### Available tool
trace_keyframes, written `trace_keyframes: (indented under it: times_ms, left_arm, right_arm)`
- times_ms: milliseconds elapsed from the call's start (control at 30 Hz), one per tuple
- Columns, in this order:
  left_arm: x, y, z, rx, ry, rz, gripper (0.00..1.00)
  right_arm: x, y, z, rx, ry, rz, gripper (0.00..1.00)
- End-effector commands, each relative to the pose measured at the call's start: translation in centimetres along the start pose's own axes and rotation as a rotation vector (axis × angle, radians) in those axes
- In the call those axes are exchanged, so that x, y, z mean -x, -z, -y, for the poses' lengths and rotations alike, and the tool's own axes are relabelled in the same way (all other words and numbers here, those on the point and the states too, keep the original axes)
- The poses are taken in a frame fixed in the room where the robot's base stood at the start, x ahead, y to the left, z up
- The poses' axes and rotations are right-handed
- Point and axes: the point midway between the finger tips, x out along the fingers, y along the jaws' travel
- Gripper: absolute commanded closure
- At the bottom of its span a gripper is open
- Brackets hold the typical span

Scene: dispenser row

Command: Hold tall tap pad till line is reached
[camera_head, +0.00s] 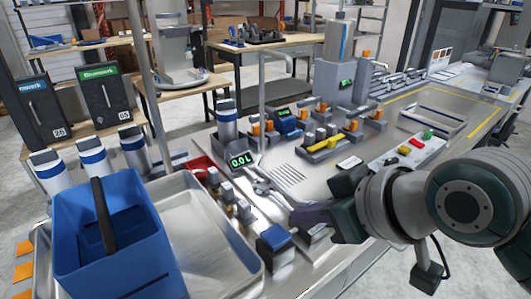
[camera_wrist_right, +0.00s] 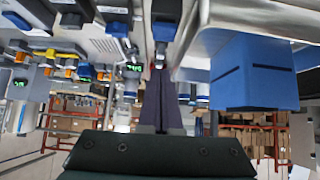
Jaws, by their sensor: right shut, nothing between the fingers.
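A blue pad on a black block (camera_head: 275,238) stands at the front of the metal counter. A dark blue pad (camera_wrist_right: 163,28) shows beyond my fingers in the right wrist view, which is upside down. My right gripper (camera_head: 296,214) is shut and empty, its dark fingers just behind and right of the blue pad, apparently apart from it. A green display (camera_head: 240,160) reads 0.0 L. A blue container (camera_head: 120,238) with a black handle stands at front left; a dark line marks its wall (camera_wrist_right: 262,85). I cannot tell which tap is the tall one. My left gripper is out of view.
A metal tray (camera_head: 250,262) lies beside the blue container. Several small valves and blocks (camera_head: 230,197) line the counter behind the pad. A thin upright post (camera_head: 262,95) rises behind the display. A control panel (camera_head: 410,151) with coloured buttons lies behind my right arm.

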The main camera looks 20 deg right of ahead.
Motion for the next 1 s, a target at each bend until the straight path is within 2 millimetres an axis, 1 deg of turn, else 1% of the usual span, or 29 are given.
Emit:
trace_keyframes:
  times_ms: [33,100,200,300,1000]
  left_arm:
    - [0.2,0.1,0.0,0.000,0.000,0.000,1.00]
    - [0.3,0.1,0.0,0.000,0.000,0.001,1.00]
    - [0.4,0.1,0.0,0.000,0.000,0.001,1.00]
    - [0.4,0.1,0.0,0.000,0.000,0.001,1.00]
    - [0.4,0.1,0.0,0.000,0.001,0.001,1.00]
  right_arm:
    - [0.9,0.1,0.0,0.002,0.000,0.000,1.00]
    - [1.7,0.1,0.0,0.001,-0.001,0.000,1.00]
    - [2.5,0.1,-0.1,0.000,-0.001,-0.001,1.00]
    - [2.9,0.1,-0.1,-0.001,-0.001,-0.001,1.00]
    - [2.9,0.2,0.0,-0.001,0.000,-0.003,1.00]
